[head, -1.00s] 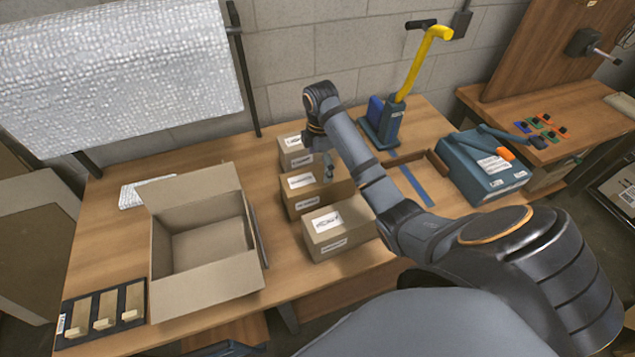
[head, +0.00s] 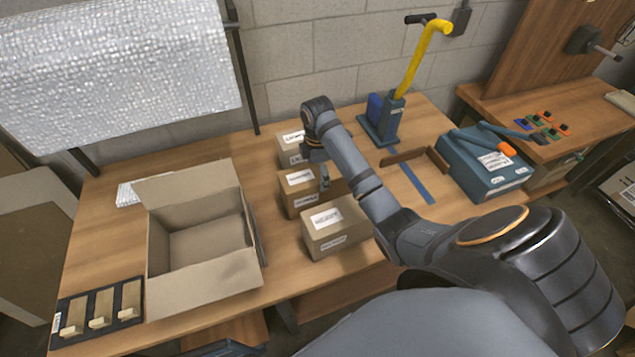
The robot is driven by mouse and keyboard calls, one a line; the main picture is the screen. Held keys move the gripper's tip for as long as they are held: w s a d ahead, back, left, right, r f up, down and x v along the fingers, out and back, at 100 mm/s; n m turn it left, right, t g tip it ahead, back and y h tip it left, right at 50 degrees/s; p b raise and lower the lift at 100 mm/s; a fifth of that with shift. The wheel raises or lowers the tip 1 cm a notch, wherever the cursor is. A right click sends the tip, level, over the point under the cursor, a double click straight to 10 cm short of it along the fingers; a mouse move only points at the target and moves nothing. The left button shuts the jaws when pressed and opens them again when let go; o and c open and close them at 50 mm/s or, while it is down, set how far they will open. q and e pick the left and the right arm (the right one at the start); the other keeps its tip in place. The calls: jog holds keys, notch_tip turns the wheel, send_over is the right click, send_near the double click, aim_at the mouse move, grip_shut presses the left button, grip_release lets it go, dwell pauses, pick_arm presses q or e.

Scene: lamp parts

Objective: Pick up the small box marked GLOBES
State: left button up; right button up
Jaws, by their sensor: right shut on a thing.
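Three small brown cardboard boxes with white labels stand in a row on the table: a back one (head: 287,157), a middle one (head: 299,204) and a front one (head: 343,240). The print is too small to read, so I cannot tell which is marked GLOBES. My right gripper (head: 325,184) points down at the middle box, shut on it near its top. The arm partly hides its right end. The box appears to rest level on the table; any small gap underneath cannot be seen. My left gripper is not in view.
A large open, empty carton (head: 205,290) stands left of the boxes. A black tray with wooden pieces (head: 98,314) lies front left. A blue stand with a yellow handle (head: 383,122) and a blue case (head: 487,168) stand right. A bubble-wrap roll (head: 115,70) hangs behind.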

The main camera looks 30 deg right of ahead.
jog(key=c, duration=0.7)
